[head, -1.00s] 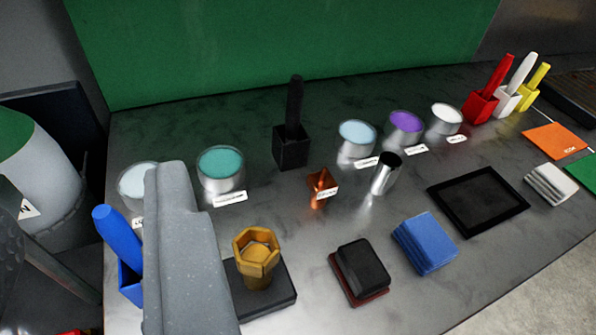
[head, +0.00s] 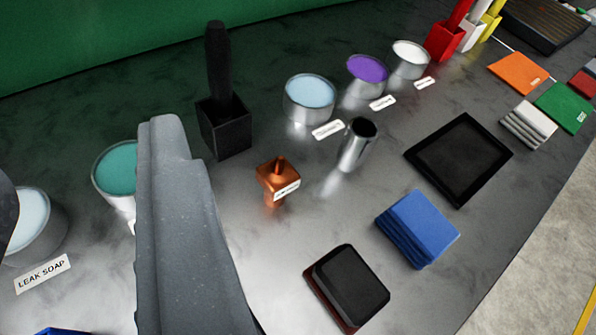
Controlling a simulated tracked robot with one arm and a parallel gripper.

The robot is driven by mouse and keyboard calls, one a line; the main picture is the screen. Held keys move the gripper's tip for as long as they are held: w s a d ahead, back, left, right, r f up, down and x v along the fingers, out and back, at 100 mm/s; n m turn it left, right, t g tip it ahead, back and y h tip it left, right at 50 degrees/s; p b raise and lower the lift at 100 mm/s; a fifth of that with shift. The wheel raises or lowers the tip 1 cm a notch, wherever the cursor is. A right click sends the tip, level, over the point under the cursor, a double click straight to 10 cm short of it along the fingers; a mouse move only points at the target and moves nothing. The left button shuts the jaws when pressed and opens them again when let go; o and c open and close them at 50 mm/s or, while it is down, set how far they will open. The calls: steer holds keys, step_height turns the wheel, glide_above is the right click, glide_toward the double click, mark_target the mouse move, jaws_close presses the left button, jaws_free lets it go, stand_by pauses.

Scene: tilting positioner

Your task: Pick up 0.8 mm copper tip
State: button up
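The copper tip (head: 268,174) is a small orange-brown copper piece with a squarish top and a white label across its front. It stands upright on the dark metal table in the middle of the head view; the label text is too small to read. My gripper (head: 165,135) shows as a long grey shape left of the copper tip in the picture. It is apart from the tip and does not touch it. Nothing shows held in it. Its finger opening is not clear from this angle.
A black holder with an upright handle (head: 226,135) stands behind left of the tip. A metal cup (head: 357,150) stands to its right. A teal pot (head: 115,172) and light blue pot (head: 309,95) are nearby. A black pad (head: 350,285) and blue block (head: 420,225) lie in front.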

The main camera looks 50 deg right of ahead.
steer(key=w+d+f+m+g+h+p, duration=0.1)
steer(key=w+d+f+g+p, duration=0.15)
steer(key=d+f+p, duration=0.55)
steer(key=p, duration=0.6)
glide_toward(282, 163)
steer(key=shift+m, duration=0.4)
steer(key=shift+x, duration=6.3)
steer(key=shift+c, duration=0.2)
jaws_close()
